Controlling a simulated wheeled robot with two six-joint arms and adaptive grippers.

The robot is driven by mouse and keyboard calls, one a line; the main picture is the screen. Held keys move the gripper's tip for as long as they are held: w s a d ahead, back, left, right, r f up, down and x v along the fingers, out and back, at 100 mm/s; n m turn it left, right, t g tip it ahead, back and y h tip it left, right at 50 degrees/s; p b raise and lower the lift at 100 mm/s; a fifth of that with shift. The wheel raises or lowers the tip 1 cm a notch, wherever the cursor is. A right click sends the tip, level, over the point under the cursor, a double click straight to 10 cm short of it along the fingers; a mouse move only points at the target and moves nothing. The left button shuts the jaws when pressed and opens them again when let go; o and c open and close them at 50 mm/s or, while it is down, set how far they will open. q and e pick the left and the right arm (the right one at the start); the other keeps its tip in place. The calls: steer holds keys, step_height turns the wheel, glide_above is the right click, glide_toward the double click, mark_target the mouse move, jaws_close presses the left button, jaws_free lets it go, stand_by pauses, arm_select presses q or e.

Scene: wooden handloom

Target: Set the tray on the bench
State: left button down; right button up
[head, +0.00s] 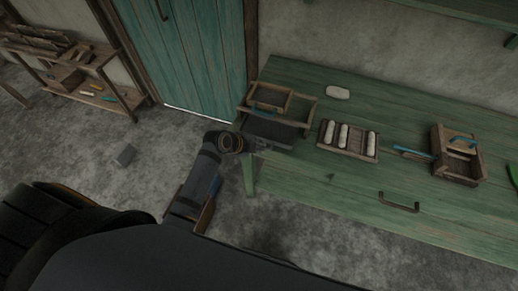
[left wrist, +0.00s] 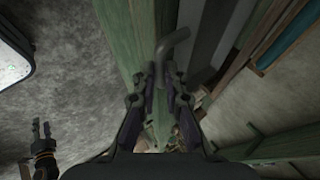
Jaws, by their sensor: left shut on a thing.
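A wooden tray with a dark floor (head: 272,131) is at the left end of the green bench (head: 300,180). I cannot tell whether it rests on the top or is held just above it. My left gripper (head: 252,146) is at the tray's near left corner. In the left wrist view its fingers (left wrist: 160,75) are closed around a grey bent piece, which looks like a handle (left wrist: 174,42); whether it belongs to the tray is unclear. My right gripper (left wrist: 42,128) shows at the lower left of the left wrist view, fingers apart and empty, away from the bench.
A small wooden frame (head: 271,96) is at the tray's back. To its right are a white lump (head: 337,92), a box of white rolls (head: 348,155), a blue-handled tool (head: 413,153) and a wooden box (head: 458,165). A teal door (head: 190,60) is behind; a shelf (head: 95,90) stands left.

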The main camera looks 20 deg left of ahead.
arm_select(q)
steer(key=shift+f, duration=1.05)
steer(key=c, duration=1.4)
jaws_free()
steer(key=shift+s+r, duration=0.1)
steer(key=v, duration=1.1)
steer(key=shift+s+a+r, duration=0.1)
steer(key=shift+s+r, duration=0.05)
steer(key=shift+r, duration=0.25)
